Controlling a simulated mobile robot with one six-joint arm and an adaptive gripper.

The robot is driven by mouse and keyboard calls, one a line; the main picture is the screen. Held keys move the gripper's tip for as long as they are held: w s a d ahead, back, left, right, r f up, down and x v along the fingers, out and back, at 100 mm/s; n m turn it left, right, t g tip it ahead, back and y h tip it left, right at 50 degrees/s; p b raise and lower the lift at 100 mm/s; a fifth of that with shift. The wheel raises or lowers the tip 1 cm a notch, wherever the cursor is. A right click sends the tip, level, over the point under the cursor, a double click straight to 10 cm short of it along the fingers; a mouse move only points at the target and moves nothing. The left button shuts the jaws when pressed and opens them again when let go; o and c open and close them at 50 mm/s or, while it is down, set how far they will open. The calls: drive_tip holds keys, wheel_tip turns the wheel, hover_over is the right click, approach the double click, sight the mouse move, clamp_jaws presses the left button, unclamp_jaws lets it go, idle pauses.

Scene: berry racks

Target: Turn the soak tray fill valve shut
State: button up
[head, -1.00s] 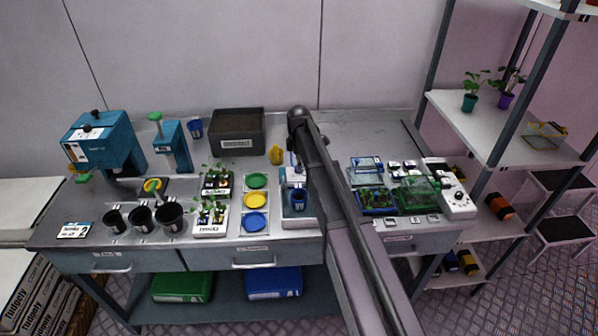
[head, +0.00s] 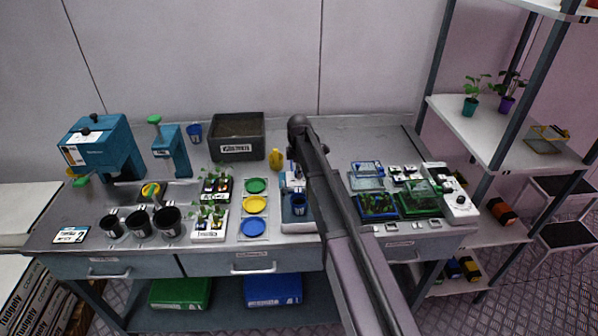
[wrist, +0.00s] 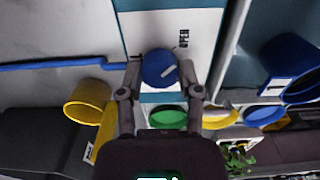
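A round blue knob (wrist: 159,68) with a white pointer mark sits on a white panel (wrist: 200,25) in the wrist view, and I take it for the fill valve. The word OPEN is printed on the panel above and right of the knob. The pointer mark slants towards the right. My gripper (wrist: 160,72) has one finger on each side of the knob, with narrow gaps that look clear; contact is hard to tell. In the head view my arm hides the gripper and knob, near the teal station (head: 297,226) with a blue cup (head: 299,203).
A yellow cup-shaped thing (wrist: 88,102) is close left of my gripper. A blue pot (wrist: 292,66) is at the right. Green (head: 256,185), yellow and blue discs lie beside the station. A dark labelled box (head: 238,150) stands behind, left of my arm.

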drive_tip(key=shift+m, duration=0.3)
clamp_jaws()
drive_tip(key=m, duration=0.8)
drive_tip(key=shift+s+m, duration=0.1)
drive_tip(key=shift+m, duration=0.2)
drive_tip(key=m, duration=0.4)
drive_tip(key=shift+m, duration=0.3)
drive_tip(key=m, duration=0.4)
drive_tip(key=o, duration=1.1)
unclamp_jaws()
